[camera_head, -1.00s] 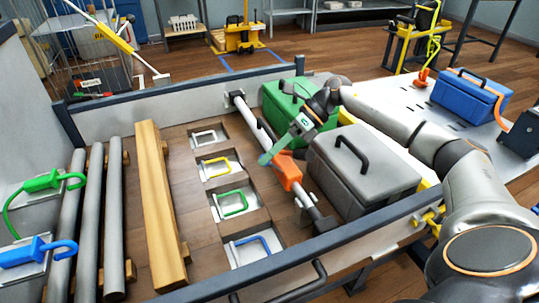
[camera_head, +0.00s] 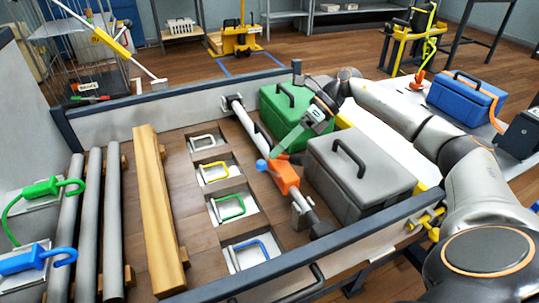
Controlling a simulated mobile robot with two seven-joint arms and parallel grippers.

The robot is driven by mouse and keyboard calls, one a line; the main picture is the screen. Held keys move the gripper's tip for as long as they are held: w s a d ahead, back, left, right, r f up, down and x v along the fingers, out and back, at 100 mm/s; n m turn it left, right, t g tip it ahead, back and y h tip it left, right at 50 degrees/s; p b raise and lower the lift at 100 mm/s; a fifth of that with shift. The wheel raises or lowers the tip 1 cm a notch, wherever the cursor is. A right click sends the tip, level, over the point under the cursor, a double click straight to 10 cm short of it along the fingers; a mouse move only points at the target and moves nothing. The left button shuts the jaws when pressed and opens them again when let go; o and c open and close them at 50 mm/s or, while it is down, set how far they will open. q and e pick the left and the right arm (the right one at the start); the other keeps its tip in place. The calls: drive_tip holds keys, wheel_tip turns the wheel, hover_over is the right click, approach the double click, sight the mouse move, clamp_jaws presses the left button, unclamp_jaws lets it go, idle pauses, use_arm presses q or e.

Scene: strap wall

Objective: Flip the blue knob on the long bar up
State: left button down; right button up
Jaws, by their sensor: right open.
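The blue knob (camera_head: 262,165) is a small rounded piece at the left end of an orange block (camera_head: 285,177). The block sits on the long grey bar (camera_head: 249,127), which runs lengthwise through the bed of the walled tray. The knob is on the bar's left side. My right gripper (camera_head: 276,153), with green fingers, comes in from the upper right. Its fingertips are right by the knob and the block. It is open, and whether it touches them cannot be told. My left gripper is not in view.
A green case (camera_head: 285,110) and a grey case (camera_head: 357,178) stand just right of the bar. Coloured handles in recesses, such as the green handle (camera_head: 231,207), lie left of it. A wooden beam (camera_head: 157,200) and grey pipes lie farther left. A dark-railed wall (camera_head: 170,110) encloses the bed.

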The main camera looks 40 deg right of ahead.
drive_tip(key=p+v, duration=0.1)
drive_tip(key=v, duration=0.7)
drive_tip(key=shift+s, duration=0.1)
